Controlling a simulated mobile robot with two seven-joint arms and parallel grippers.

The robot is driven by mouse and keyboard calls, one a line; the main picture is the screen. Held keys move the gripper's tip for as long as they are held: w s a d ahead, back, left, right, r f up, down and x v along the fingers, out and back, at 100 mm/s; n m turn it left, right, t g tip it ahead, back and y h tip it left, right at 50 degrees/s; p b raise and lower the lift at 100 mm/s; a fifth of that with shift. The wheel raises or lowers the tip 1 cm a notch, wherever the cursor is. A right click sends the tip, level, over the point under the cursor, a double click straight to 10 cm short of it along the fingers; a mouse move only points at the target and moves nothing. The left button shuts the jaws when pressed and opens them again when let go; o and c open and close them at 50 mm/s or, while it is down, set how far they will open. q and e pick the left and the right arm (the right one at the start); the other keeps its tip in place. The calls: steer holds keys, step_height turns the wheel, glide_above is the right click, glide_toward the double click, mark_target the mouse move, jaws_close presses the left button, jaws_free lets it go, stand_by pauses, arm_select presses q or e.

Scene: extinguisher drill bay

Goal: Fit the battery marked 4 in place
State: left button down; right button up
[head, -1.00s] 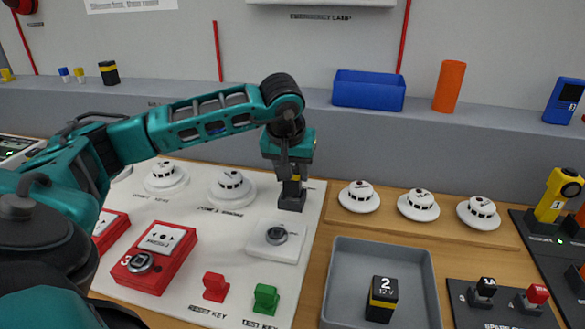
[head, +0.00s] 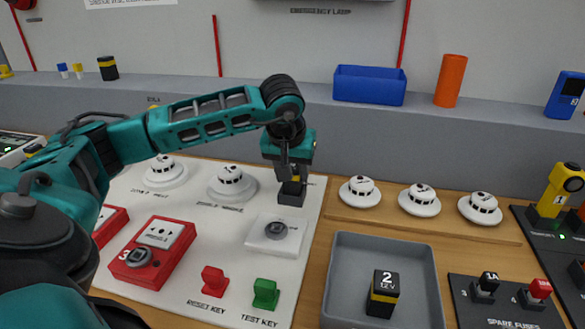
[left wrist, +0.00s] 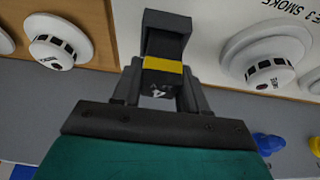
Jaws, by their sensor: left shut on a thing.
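My left gripper (head: 292,168) is shut on the battery marked 4, a dark block with a yellow band (head: 295,179). The gripper points down at the back right of the white panel (head: 190,290). In the left wrist view the battery (left wrist: 162,75) shows its 4 and yellow band between the fingers (left wrist: 160,92). Its far end meets a black square holder (left wrist: 167,32), which stands on the panel in the head view (head: 291,197). The fingers hide part of the battery; I cannot tell how deep it sits. My right gripper is out of view.
White smoke detectors stand left of the gripper (head: 231,182) and right (head: 360,190). A grey tray (head: 345,265) holds a battery marked 2 (head: 383,295). Red (head: 213,280) and green (head: 265,293) keys and a red call point (head: 155,255) are nearer on the panel.

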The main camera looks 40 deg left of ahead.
arm_select(q)
steer(key=shift+f+b, duration=0.55)
steer(key=shift+f, duration=0.2)
stand_by(0.3)
steer(key=shift+c, duration=0.9)
jaws_free()
steer(key=shift+r+p, duration=2.85)
steer(key=shift+r, duration=0.7)
